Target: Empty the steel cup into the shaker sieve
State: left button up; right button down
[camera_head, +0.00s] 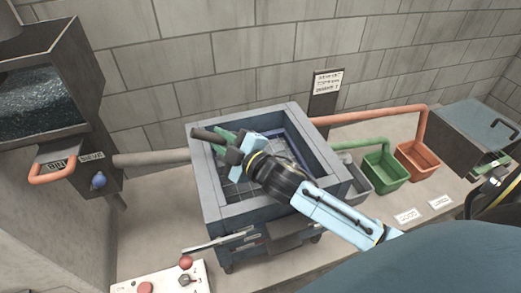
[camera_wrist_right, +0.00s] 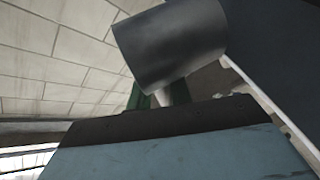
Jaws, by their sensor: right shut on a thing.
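The shaker sieve (camera_head: 213,200) is a square blue-grey box in the middle of the head view, with a mesh floor inside its raised rim. My right gripper (camera_head: 236,150) is over the sieve's far left part, shut on a green handle. The steel cup (camera_wrist_right: 170,45) is a plain grey cylinder, tilted, beyond the fingers in the right wrist view. In the head view a dark grey piece beside the green handle looks like the cup (camera_head: 206,135), lying over the sieve's left rim. Its mouth and contents cannot be made out. My left gripper is out of view.
A hopper (camera_head: 85,60) of dark grains with an orange handle (camera_head: 50,172) stands at left. Grey (camera_head: 357,184), green (camera_head: 388,172) and orange (camera_head: 420,162) bins sit right of the sieve. A button panel (camera_head: 160,282) is in front. A sign post (camera_head: 325,100) stands behind.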

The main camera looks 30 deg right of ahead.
jog(key=shift+s+d+f+m+b, duration=0.1)
jog(key=shift+d+f+m+b, duration=0.3)
jog(key=shift+b, duration=0.35)
jog(key=shift+d+r+t, duration=0.15)
jog(key=shift+r+t, duration=0.15)
jog(key=shift+r, duration=0.05)
jog(key=m+b, duration=0.1)
jog(key=b, duration=0.1)
jog(key=d+r+m+t+b, duration=0.1)
jog(key=b, duration=0.1)
jog(key=shift+s+d+r+m, duration=0.15)
jog(key=shift+s+r+m, duration=0.05)
jog(key=shift+m, duration=0.2)
jog(key=r+m+b, duration=0.1)
jog(key=d+m+t+b, duration=0.1)
jog(key=r+m+t+b, duration=0.1)
jog(key=shift+s+d+r+m+h+b, duration=0.2)
jog(key=shift+d+r+m+h+b, duration=0.1)
jog(key=shift+r+m+b, duration=0.1)
jog(key=shift+s+d+r+m+t+h+p, duration=0.1)
jog(key=shift+d+r+m+t+h+p, duration=0.25)
jog(key=shift+d+r+m, duration=0.3)
jog(key=shift+s+d+r, duration=0.1)
jog(key=shift+r, duration=0.1)
jog(key=shift+d+r+m, duration=0.35)
jog(key=shift+m, duration=0.3)
jog(key=shift+s+d+h, duration=0.1)
jog(key=shift+h, duration=0.25)
